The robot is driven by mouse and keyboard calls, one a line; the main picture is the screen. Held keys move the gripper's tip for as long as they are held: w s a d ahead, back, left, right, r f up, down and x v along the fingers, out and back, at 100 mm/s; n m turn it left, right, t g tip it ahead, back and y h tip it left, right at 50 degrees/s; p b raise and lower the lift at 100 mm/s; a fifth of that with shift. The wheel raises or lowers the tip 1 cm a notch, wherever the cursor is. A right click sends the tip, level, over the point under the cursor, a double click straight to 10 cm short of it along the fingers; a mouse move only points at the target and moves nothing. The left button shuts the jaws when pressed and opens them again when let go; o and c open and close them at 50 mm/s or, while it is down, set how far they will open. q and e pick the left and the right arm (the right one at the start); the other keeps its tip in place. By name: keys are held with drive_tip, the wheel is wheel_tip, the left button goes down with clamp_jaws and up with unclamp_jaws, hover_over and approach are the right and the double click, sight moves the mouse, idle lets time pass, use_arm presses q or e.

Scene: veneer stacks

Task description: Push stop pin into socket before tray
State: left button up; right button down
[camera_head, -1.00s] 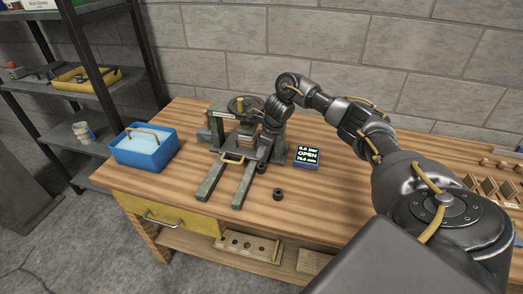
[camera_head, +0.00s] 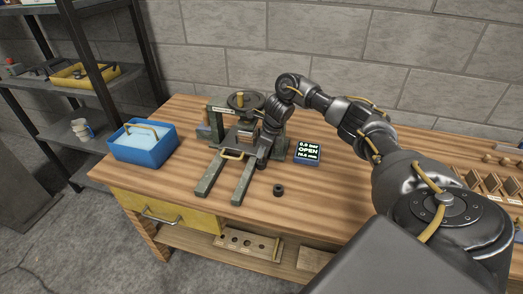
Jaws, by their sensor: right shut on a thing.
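The press (camera_head: 222,112) stands on the bench, with a dark handwheel (camera_head: 245,100) on top. Its tray (camera_head: 235,144) sits in the press opening, and a yellow handle (camera_head: 232,155) faces the front. Two grey rails (camera_head: 211,176) run forward from it. My right gripper (camera_head: 262,162) points down beside the tray's right front, close to the right rail. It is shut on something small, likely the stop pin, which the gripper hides. The socket under it cannot be made out. A black ring-shaped piece (camera_head: 278,190) stands on the bench to the right of the rails. My left gripper is out of view.
A display box (camera_head: 307,153) reading OPEN stands right of the press. A blue tub (camera_head: 145,146) is at the left. Wooden racks (camera_head: 487,186) stand at the far right. The bench front right of the rails is mostly clear.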

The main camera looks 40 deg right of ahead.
drive_tip(key=shift+f+b, duration=0.35)
drive_tip(key=shift+f, duration=0.1)
drive_tip(key=c, duration=1.2)
unclamp_jaws()
drive_tip(key=shift+c, duration=0.2)
drive_tip(key=p+v, duration=0.1)
drive_tip(key=v, duration=1)
drive_tip(key=shift+p, duration=0.3)
drive_tip(key=shift+f, duration=0.1)
